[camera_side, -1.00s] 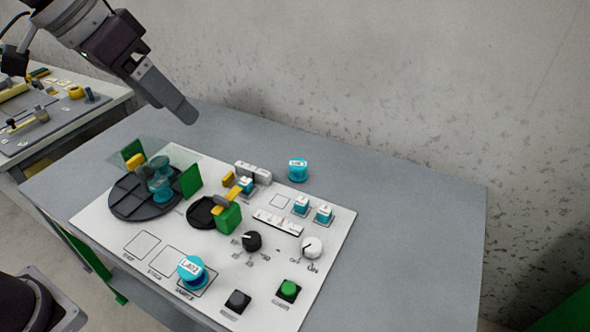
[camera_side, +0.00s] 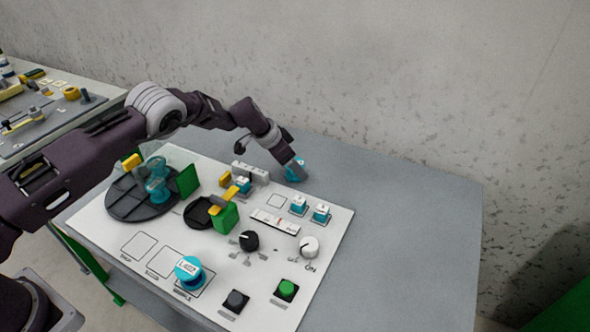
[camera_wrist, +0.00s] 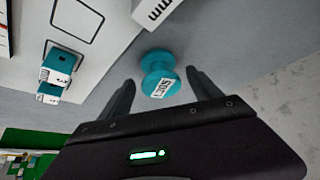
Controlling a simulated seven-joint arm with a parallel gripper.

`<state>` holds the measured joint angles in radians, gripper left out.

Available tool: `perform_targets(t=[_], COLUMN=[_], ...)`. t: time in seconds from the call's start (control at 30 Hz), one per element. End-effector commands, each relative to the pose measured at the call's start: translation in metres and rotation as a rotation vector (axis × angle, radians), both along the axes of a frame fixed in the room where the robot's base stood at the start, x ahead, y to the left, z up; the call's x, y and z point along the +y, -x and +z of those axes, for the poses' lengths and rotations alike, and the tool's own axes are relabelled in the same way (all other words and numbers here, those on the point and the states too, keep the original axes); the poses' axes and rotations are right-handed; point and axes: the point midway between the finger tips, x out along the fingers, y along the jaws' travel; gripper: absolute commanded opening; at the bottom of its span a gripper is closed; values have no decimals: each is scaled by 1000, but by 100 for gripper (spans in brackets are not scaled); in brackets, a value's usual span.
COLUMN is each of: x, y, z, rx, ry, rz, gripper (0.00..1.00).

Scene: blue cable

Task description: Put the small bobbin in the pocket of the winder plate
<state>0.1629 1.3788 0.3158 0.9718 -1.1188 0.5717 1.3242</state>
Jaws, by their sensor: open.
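A small cyan bobbin with a white label (camera_wrist: 157,62) stands on the grey table just off the back edge of the white winder plate (camera_side: 327,228). My gripper (camera_wrist: 160,78) is open, with one finger on each side of the bobbin; I cannot tell whether they touch it. In the side view my gripper (camera_side: 296,171) is down at the bobbin and hides most of it. A larger labelled cyan bobbin (camera_side: 189,271) stands on a marked square at the plate's front. I cannot tell which recess is the pocket; an empty outlined square (camera_side: 277,201) lies near the back.
Two small cyan blocks (camera_side: 310,209) stand on the plate beside the outlined square. Knobs (camera_side: 249,240), a green button (camera_side: 287,290), a dark round tray (camera_side: 130,205) and green blocks (camera_side: 188,180) also stand on it. The grey table to the right (camera_side: 410,230) is clear.

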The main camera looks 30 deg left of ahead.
Motion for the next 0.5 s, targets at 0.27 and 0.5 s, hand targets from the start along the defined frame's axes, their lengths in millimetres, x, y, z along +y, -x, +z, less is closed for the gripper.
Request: perform_targets(t=[0.27,0.5], x=[-4,-4], y=[-7,-7], z=[-14,-14], rx=[-1,0], ry=[1,2], rz=[1,1], gripper=[73,45])
